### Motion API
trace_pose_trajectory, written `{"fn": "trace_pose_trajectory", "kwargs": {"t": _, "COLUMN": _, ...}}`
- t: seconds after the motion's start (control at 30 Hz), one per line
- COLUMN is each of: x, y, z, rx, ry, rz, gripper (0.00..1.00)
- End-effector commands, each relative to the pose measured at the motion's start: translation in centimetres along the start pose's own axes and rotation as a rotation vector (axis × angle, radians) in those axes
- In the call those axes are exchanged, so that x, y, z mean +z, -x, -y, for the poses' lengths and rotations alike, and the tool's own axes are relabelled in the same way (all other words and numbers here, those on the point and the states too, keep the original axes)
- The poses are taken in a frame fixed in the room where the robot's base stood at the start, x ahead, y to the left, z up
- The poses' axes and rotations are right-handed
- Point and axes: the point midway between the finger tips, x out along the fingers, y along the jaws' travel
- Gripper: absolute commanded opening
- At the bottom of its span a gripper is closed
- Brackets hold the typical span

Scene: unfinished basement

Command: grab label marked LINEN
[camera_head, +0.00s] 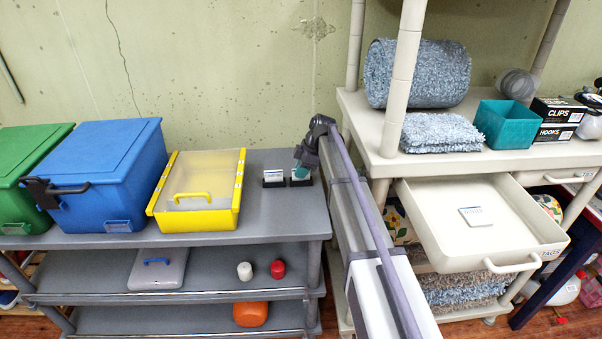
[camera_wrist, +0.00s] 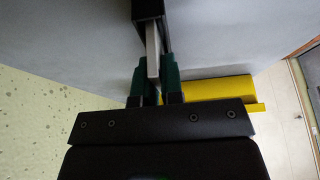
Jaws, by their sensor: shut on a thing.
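Two small white labels stand upright in black holders on the grey shelf top at the back wall. The left label (camera_head: 273,177) is free, and its print is too small to read. My gripper (camera_head: 301,171) is at the right label (camera_head: 301,179), whose print I cannot read either. In the wrist view the green fingertips (camera_wrist: 152,82) are shut on a thin pale label (camera_wrist: 152,50) seen edge-on. Its lower end still meets the black holder (camera_wrist: 148,12).
A yellow-framed bin (camera_head: 199,190) with a clear lid stands left of the labels, with a blue bin (camera_head: 108,172) beyond it. The pulled-out cream drawer (camera_head: 520,215) on the right holds a flat label (camera_head: 475,216). Bare shelf top lies in front of the holders.

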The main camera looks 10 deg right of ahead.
Motion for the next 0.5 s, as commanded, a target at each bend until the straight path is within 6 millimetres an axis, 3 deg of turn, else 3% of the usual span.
{"fn": "trace_pose_trajectory", "kwargs": {"t": 0.23, "x": -1.5, "y": 3.5, "z": 0.0, "rx": 0.0, "ry": 0.0, "rz": 0.0, "gripper": 0.0}}
{"fn": "trace_pose_trajectory", "kwargs": {"t": 0.5, "x": -4.8, "y": 11.5, "z": 0.0, "rx": 0.0, "ry": 0.0, "rz": 0.0, "gripper": 0.0}}
